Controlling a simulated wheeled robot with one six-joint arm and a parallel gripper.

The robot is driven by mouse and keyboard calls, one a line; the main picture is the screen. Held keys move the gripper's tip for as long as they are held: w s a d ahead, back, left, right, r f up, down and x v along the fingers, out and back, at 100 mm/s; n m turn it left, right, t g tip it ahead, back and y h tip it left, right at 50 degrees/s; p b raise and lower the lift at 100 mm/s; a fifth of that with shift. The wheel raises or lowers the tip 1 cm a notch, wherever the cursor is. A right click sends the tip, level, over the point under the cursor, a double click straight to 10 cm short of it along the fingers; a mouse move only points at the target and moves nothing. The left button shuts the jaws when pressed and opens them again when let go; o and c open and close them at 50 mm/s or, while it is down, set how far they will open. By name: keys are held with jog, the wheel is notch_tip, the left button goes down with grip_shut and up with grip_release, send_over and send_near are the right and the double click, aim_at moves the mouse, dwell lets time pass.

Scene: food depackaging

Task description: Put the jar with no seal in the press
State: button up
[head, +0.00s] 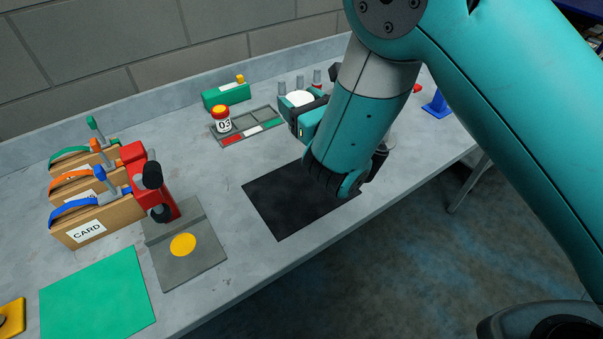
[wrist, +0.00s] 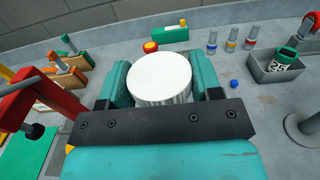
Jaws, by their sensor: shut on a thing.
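My gripper (wrist: 163,85) is shut on a pale jar with a flat, plain white top (wrist: 160,75). The jar's white top also shows in the head view (head: 299,98), beside my gripper (head: 307,112), with most of the jar hidden. The red press (head: 147,185) with a black handle stands at the left, behind a grey plate with a yellow disc (head: 183,245). It also shows at the left edge of the wrist view (wrist: 35,98). The held jar is apart from the press, to its right. Another jar marked 03 (head: 222,124), with a red and yellow top, stands on a grey tray.
The grey tray (head: 262,148) has red, white and green marks. A green block (head: 226,95) stands behind it. Cardboard holders (head: 97,222) stand left of the press. A black mat (head: 285,205) and green mat (head: 97,295) lie bare.

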notch_tip(320, 180, down, 20)
jog(key=b, duration=1.9)
jog(key=shift+r, duration=0.2)
jog(key=shift+f, duration=0.2)
jog(key=o, duration=1)
